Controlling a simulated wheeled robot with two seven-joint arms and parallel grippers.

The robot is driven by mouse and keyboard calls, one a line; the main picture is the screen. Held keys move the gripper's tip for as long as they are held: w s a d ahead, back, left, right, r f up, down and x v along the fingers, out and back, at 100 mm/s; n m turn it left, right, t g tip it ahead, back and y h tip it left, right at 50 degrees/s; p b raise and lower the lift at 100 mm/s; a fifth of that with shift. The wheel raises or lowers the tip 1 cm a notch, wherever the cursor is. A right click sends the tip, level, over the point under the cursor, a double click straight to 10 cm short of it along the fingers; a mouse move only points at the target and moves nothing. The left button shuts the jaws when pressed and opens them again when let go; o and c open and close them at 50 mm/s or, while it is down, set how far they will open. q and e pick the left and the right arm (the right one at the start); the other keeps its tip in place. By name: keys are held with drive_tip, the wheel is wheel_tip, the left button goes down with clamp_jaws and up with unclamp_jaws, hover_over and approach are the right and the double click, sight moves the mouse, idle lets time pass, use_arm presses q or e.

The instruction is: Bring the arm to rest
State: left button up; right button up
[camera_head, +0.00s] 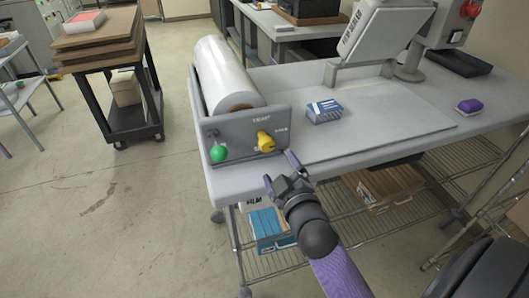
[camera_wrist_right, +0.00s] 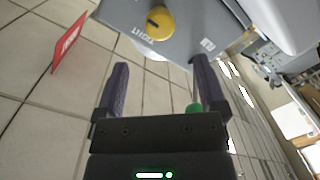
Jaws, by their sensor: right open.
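My right gripper (camera_head: 280,168) is open with nothing between its fingers. It is in front of the worktable's front edge, just below and right of the grey control panel (camera_head: 243,134). The yellow knob (camera_head: 265,141) and green knob (camera_head: 219,153) are on that panel. In the right wrist view the open fingers (camera_wrist_right: 158,65) point toward the panel, and the yellow knob (camera_wrist_right: 160,22) shows above and between them, apart from the fingers. My left gripper is not in view.
A film roll (camera_head: 222,75) lies behind the panel on the worktable (camera_head: 390,140). A blue-white box (camera_head: 324,111) and a purple object (camera_head: 469,105) rest on the tabletop. A wire shelf with boxes is below. A black cart (camera_head: 130,125) stands left; the floor between is clear.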

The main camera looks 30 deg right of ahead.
drive_tip(key=s+a+f+m+g+y+b, duration=0.1)
drive_tip(key=s+a+f+g+b, duration=0.15)
drive_tip(key=f, duration=0.85)
drive_tip(key=s+a+f+g+y+b, duration=0.1)
drive_tip(key=s+f+g+b, duration=0.25)
drive_tip(key=f, duration=0.75)
drive_tip(key=s+a+f+m+g+y+b, duration=0.15)
drive_tip(key=s+f, duration=0.25)
drive_tip(key=f, duration=0.8)
drive_tip(key=s+a+f+g+b, duration=0.1)
drive_tip(key=s+f+g, duration=0.2)
drive_tip(key=s+f, duration=0.2)
drive_tip(key=s+a+f+g+b, duration=0.1)
drive_tip(key=s+f, duration=0.5)
drive_tip(key=s, duration=0.6)
drive_tip(key=s+a+f+m+g+b, duration=0.1)
drive_tip(key=s+f+g+b, duration=0.2)
drive_tip(key=s+f, duration=0.3)
drive_tip(key=shift+s+g, duration=0.85)
drive_tip(key=shift+s, duration=0.3)
drive_tip(key=shift+f+y, duration=0.1)
drive_tip(key=shift+y, duration=0.15)
drive_tip(key=shift+c, duration=0.3)
